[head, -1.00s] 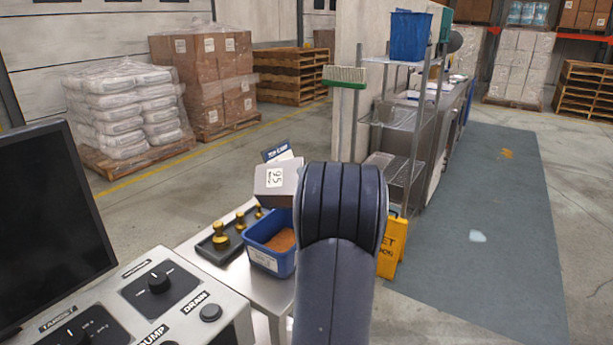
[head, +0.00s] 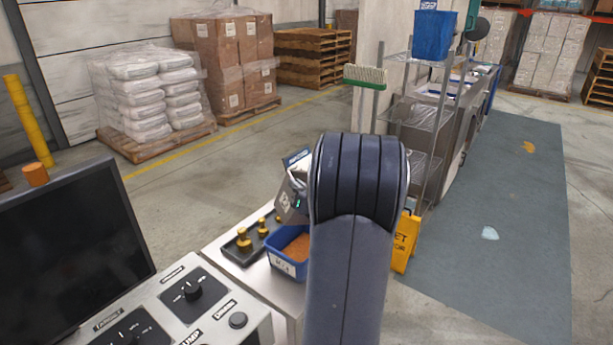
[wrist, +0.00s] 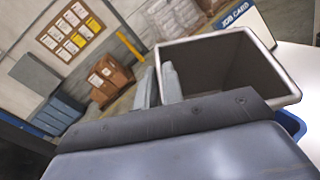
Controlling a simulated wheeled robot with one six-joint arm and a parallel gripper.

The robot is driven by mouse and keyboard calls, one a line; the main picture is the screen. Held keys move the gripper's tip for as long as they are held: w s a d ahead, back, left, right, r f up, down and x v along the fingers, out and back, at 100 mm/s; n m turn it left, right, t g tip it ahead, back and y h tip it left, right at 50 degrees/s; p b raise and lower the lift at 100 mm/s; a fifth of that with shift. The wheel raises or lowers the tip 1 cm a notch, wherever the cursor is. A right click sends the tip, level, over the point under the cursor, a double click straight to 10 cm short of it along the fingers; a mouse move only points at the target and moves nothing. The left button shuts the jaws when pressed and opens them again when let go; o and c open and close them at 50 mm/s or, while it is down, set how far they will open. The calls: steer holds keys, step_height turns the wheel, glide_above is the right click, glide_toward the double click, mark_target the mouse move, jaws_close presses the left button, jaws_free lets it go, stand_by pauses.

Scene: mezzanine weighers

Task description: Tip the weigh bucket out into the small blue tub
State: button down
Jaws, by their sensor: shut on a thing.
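The weigh bucket (head: 289,206) is a grey metal box, held tilted above the small blue tub. In the wrist view the bucket (wrist: 284,84) shows a pale rim and a dark inside with no material visible in it. My gripper (wrist: 158,86) is shut on the bucket's near wall; in the head view my arm mostly hides it. The small blue tub (head: 289,268) stands on the metal table with orange-brown granules in it, its right part hidden behind my arm. A blue edge of the tub (wrist: 291,124) shows in the wrist view.
A dark tray (head: 240,255) with brass weights sits left of the tub. The control console (head: 215,318) and monitor (head: 75,235) stand front left. A job card sign (wrist: 247,20) stands behind the bucket. A yellow wet-floor sign (head: 404,243) and wire shelving (head: 425,115) are right.

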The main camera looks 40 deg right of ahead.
steer(key=w+a+n+g, duration=0.2)
steer(key=n+g, duration=0.1)
steer(key=shift+w+f+p, duration=0.3)
steer(key=shift+p, duration=0.05)
steer(key=shift+w+a+f+n+g, duration=0.15)
steer(key=shift+w+f+n+g, duration=0.05)
steer(key=shift+n+g, duration=0.2)
